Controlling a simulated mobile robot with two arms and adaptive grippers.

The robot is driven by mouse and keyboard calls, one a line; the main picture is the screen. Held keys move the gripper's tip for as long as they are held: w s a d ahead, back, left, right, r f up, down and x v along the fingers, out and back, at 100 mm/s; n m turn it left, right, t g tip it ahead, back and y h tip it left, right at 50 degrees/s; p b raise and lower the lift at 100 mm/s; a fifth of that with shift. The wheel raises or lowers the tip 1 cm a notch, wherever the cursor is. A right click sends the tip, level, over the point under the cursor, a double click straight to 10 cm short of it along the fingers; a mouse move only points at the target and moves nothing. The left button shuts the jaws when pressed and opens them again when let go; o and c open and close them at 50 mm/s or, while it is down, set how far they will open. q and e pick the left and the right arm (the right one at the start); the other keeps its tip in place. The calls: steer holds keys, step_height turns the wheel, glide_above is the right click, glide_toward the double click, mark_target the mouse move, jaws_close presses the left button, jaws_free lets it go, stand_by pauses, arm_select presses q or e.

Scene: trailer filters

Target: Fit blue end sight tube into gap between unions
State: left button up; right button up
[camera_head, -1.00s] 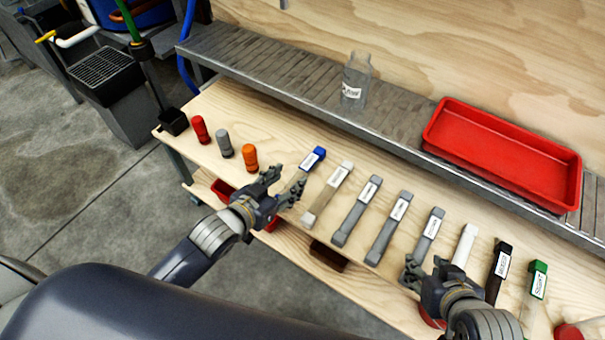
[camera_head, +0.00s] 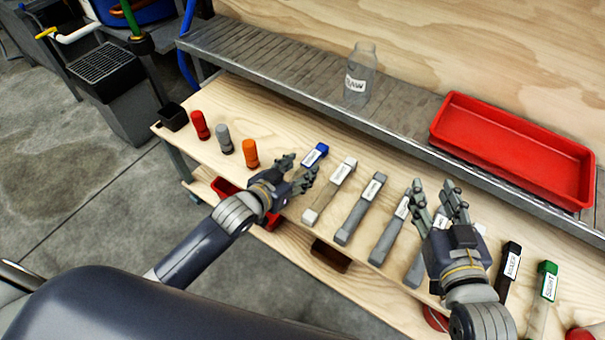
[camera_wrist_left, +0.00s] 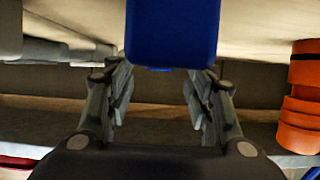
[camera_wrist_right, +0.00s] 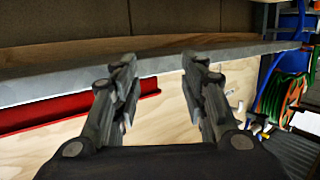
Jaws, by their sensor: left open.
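The blue end sight tube (camera_head: 316,153) lies on the wooden bench; its blue end with a white label shows, and my left gripper hides much of its body. My left gripper (camera_head: 298,170) is open beside the blue end. In the left wrist view the blue end (camera_wrist_left: 172,30) looms large at top centre, with the open fingers (camera_wrist_left: 160,100) on either side below it. I cannot tell whether they touch it. My right gripper (camera_head: 434,190) is open and empty over the row of parts; its fingers (camera_wrist_right: 158,80) stand apart in the right wrist view. I cannot make out the unions.
Several labelled grey, white, black (camera_head: 511,262) and green-ended (camera_head: 546,282) parts lie in a row. Red (camera_head: 199,125), grey (camera_head: 225,138) and orange (camera_head: 250,153) cylinders stand at left. A clear bottle (camera_head: 361,75) and red tray (camera_head: 512,150) sit on the raised shelf behind.

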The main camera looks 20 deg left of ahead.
arm_select(q)
steer(key=shift+b+x, duration=0.3)
steer(key=shift+x, duration=0.8)
arm_select(e)
steer(key=shift+w+a+r+t, duration=0.15)
steer(key=shift+r+t, duration=0.25)
steer(key=shift+r, duration=0.3)
steer(key=shift+w+a+r+t, duration=0.1)
steer(key=shift+r+t, duration=0.3)
steer(key=shift+r, duration=0.3)
steer(key=shift+w+a+r+t, duration=0.15)
steer(key=shift+r+t, duration=0.25)
steer(key=shift+r, duration=0.3)
arm_select(q)
jaws_close()
steer(key=shift+r, duration=0.1)
